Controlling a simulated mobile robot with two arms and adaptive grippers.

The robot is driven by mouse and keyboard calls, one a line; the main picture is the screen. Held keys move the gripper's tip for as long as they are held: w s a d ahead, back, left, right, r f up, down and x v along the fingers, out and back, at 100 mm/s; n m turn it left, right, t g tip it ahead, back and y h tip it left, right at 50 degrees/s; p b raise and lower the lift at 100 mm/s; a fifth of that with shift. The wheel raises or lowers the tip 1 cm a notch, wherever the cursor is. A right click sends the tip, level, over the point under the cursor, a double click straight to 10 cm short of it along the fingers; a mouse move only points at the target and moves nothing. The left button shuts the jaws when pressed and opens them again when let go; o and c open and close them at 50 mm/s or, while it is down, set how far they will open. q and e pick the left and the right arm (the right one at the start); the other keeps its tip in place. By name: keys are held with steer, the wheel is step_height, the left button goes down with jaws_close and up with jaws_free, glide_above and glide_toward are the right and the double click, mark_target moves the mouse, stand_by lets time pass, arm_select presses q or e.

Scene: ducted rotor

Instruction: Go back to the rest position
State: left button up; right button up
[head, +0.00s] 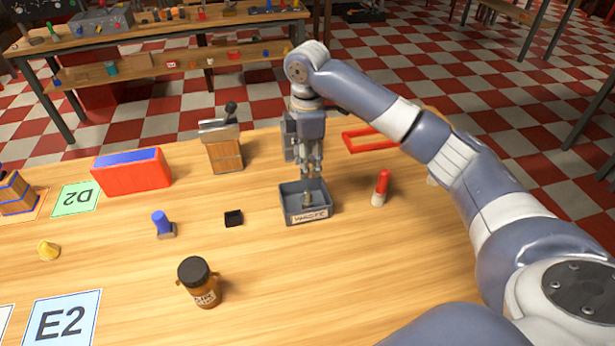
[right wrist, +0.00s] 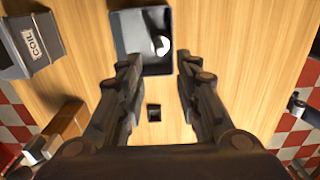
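My right gripper (head: 312,172) is above a small grey open bin (head: 292,216) with a label on its front, on the wooden table. In the right wrist view its two fingers (right wrist: 157,68) are spread apart with nothing between them. That view also shows the bin (right wrist: 126,30), with a small pale and dark object (right wrist: 161,45) lying inside. The finger ends partly cover the bin in the head view. My left gripper is in neither view.
A small black box (head: 233,218), a blue peg (head: 161,222), a red-topped peg (head: 381,188) and a brown jar (head: 199,283) stand around the bin. A red crate (head: 133,176) and a wooden block with a grey top (head: 225,155) stand farther back.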

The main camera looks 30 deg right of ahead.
steer(key=shift+r, duration=0.55)
